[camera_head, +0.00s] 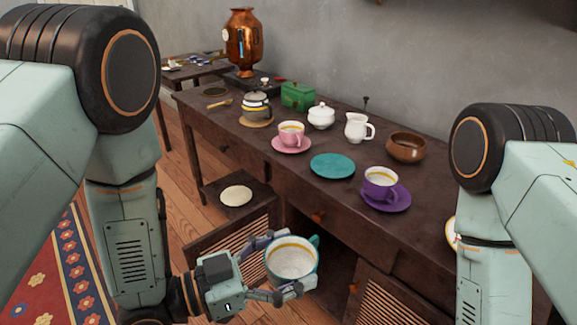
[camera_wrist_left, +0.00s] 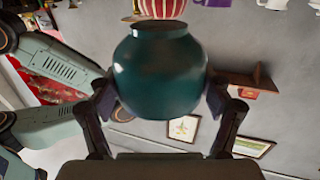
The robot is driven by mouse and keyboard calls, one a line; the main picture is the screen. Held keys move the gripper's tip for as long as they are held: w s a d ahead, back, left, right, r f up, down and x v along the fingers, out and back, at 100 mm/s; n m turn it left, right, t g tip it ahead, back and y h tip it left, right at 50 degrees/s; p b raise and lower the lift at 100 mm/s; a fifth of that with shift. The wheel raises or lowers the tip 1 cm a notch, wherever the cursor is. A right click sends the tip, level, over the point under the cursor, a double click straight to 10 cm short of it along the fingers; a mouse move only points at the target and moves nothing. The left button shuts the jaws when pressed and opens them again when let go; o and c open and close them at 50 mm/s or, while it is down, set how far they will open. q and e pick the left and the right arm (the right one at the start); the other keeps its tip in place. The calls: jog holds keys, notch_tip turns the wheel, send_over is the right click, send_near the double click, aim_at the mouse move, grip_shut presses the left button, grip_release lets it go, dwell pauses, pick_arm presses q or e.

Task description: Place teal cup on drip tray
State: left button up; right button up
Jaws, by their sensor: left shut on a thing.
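The teal cup (camera_head: 291,259), white inside with a yellow band, is held upright in my left gripper (camera_head: 284,266), in front of the sideboard and below its top. The fingers close on it from opposite sides; its handle points up and right. In the left wrist view the cup's teal outside (camera_wrist_left: 160,75) fills the space between the fingers (camera_wrist_left: 160,97). A dark flat slab (camera_head: 232,81), seemingly the drip tray, lies under the copper samovar (camera_head: 243,42) at the far left end of the sideboard. My right gripper is out of view; only its arm shows.
On the sideboard (camera_head: 232,121) stand an empty teal saucer (camera_head: 332,166), a pink cup (camera_head: 291,134), a purple cup (camera_head: 380,183), a white creamer (camera_head: 358,127), a sugar bowl (camera_head: 321,117), a brown bowl (camera_head: 406,147) and a green box (camera_head: 297,95). Slatted doors hang open below.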

pick_arm(q)
jog(key=w+a+f+n+t+y, duration=0.1)
jog(key=a+n+t+y, duration=0.2)
jog(key=a, duration=0.6)
jog(key=w+a+f+n+t+y, duration=0.1)
jog(key=a+n+t+y, duration=0.3)
jog(key=a, duration=0.5)
jog(key=shift+a+f+t+y, duration=0.2)
jog(key=shift+f+t+y, duration=0.1)
jog(key=shift+t, duration=0.4)
jog(key=shift+s, duration=0.1)
